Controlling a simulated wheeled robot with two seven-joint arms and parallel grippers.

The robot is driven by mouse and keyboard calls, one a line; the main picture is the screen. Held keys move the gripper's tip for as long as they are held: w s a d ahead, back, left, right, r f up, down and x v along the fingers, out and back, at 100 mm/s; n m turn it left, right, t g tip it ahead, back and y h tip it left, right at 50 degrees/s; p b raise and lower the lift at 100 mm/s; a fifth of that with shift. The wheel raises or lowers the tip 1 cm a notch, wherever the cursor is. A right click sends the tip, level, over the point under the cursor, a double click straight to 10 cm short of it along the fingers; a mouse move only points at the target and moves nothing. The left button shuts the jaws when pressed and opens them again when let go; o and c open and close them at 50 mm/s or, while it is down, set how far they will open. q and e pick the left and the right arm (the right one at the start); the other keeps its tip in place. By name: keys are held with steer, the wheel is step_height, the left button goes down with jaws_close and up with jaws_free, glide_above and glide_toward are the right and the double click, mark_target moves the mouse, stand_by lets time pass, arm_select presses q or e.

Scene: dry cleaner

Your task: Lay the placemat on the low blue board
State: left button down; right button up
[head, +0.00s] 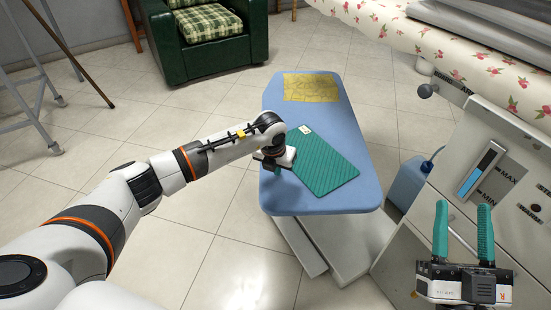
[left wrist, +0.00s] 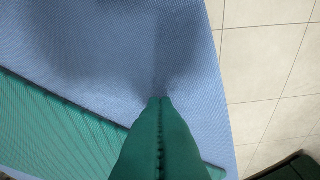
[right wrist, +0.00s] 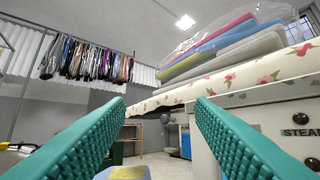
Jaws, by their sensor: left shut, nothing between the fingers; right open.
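The green ribbed placemat (head: 328,168) lies flat on the low blue board (head: 330,110), slanted a little across its near half. It also shows at the lower left of the left wrist view (left wrist: 50,130). My left gripper (head: 275,164) is at the board's left edge, beside the mat's left side. Its green fingers (left wrist: 160,102) are shut with nothing between them, tips over bare blue surface. Whether they touch the board I cannot tell. My right gripper (head: 463,208) is open and empty, off the board at the lower right; its fingers (right wrist: 162,105) stand wide apart.
A yellow patterned cloth (head: 311,87) lies at the board's far end. A grey press machine (head: 480,160) with a floral cover stands at the right, a blue jug (head: 408,183) beside it. A green armchair (head: 205,35) stands behind.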

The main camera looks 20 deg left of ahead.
arm_select(q)
steer(key=shift+p+v, duration=0.45)
steer(key=shift+v, duration=0.75)
steer(key=p+v, duration=0.2)
steer(key=v, duration=0.5)
steer(key=shift+r, duration=0.3)
arm_select(e)
step_height(320, 180, down, 12)
steer(key=w+d+g+h, duration=0.1)
steer(key=g+h, duration=0.2)
steer(key=g, duration=0.5)
steer(key=shift+w+d+r+g, duration=0.15)
steer(key=shift+d+r+g, duration=0.1)
steer(key=shift+g, duration=0.05)
